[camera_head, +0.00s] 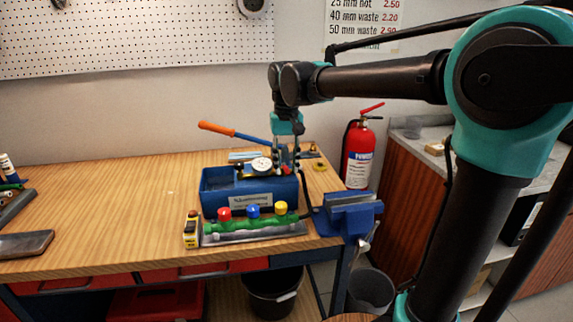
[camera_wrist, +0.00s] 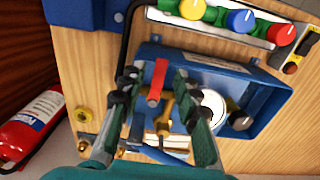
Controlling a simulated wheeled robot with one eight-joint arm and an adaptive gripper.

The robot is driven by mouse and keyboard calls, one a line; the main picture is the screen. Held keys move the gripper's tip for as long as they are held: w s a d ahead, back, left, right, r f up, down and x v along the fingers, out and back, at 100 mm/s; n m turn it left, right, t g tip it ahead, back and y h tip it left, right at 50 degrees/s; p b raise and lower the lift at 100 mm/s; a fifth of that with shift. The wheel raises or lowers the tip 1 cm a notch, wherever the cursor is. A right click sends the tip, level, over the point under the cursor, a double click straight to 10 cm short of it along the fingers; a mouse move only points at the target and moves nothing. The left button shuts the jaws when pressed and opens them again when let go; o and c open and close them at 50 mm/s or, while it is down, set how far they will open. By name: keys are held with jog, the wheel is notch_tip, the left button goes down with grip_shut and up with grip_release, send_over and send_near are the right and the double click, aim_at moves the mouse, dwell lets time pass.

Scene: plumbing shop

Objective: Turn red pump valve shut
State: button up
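The blue pump box (camera_head: 215,192) stands on the workbench, with a round white gauge (camera_head: 262,164) and an orange-handled lever (camera_head: 217,129) rising to the left. In the wrist view the pump's red valve lever (camera_wrist: 160,72) sits above brass fittings (camera_wrist: 164,118), beside the gauge (camera_wrist: 213,106). My gripper (camera_wrist: 155,76) is open, pointing down over the pump. Its two fingers stand on either side of the red lever, with visible gaps. In the head view my gripper (camera_head: 287,163) is over the right part of the box; the red lever is hard to make out there.
A green manifold (camera_head: 240,226) with red, blue and yellow knobs lies in front of the pump. A blue vise (camera_head: 348,214) is at the bench's right corner. A fire extinguisher (camera_head: 358,152) stands behind. The bench's left middle is clear.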

aim_at(286, 170)
notch_tip(286, 170, up, 12)
dwell(0.7)
